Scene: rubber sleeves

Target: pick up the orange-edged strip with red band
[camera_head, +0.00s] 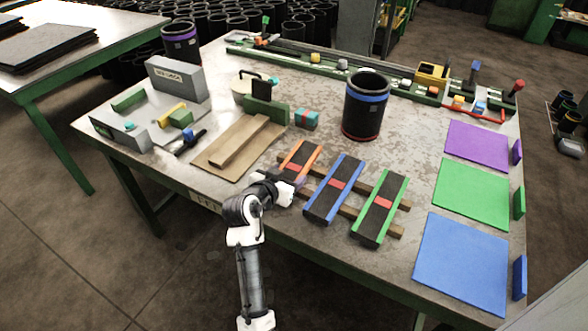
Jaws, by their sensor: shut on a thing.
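The orange-edged strip with a red band (302,158) is a dark flat strip at the left of a row of three on the table. Its far end and red band show, while its near end is partly hidden by my gripper. My gripper (296,184) is at the near end of this strip and is shut on it. The fingertips are small and partly hidden here. I cannot tell whether the strip is lifted off the wooden rails under it.
A blue-edged strip (328,202) and a green-edged strip (374,224) lie just to the right on wooden rails (352,212). A black cylinder with a blue band (362,118) stands behind. A wooden board (212,157) lies left. Purple, green and blue mats (461,262) are at right.

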